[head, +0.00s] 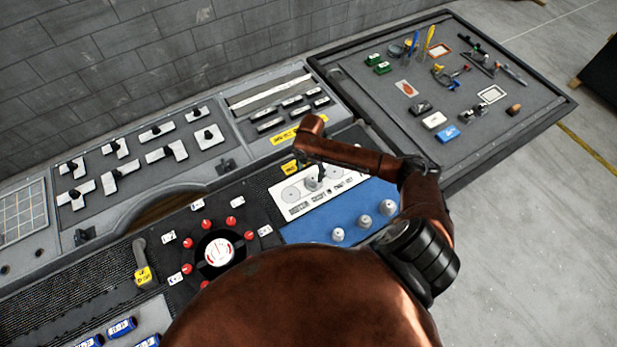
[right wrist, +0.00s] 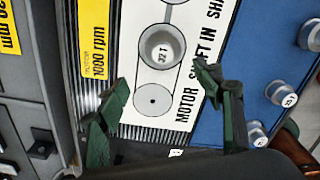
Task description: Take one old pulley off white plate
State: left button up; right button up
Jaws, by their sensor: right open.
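The white plate (head: 349,183) lies on the bench, printed with belt drawings and black lettering. One grey pulley (head: 313,184) stands on it. In the right wrist view this pulley (right wrist: 162,50), marked 32 T, sits on the white plate (right wrist: 131,25), with a bare printed circle below it. My right gripper (right wrist: 162,80) is open and empty, one green finger on each side, its tips just short of the pulley. In the head view my right gripper (head: 306,168) is above the plate, partly hidden by my arm. My left gripper is not in view.
Three light grey pulleys (head: 364,221) stand on the blue mat (head: 318,226) beside the plate. A yellow label (right wrist: 95,40) lies along the plate's other side. A round dial (head: 219,252) with red knobs is at left. A tool board (head: 450,150) lies at the back right.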

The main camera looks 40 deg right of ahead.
aim_at(314, 177)
jog(key=shift+w+d, duration=0.35)
jog(key=shift+d, duration=0.05)
jog(key=f, duration=0.3)
jog(key=shift+s+d+p, duration=0.35)
jog(key=shift+p, duration=0.05)
jog(key=shift+s+d+f+p, duration=0.1)
jog(key=shift+f+p, duration=0.1)
jog(key=shift+f, duration=0.4)
jog(key=shift+s+d+f+p, duration=0.1)
jog(key=shift+f+p, duration=0.05)
jog(key=shift+f, duration=0.45)
jog(key=shift+w+f, duration=0.15)
jog(key=shift+f, duration=0.7)
jog(key=c, duration=1.3)
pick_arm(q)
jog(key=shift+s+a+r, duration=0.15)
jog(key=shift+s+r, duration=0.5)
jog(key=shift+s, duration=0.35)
pick_arm(e)
jog(key=shift+c, duration=0.2)
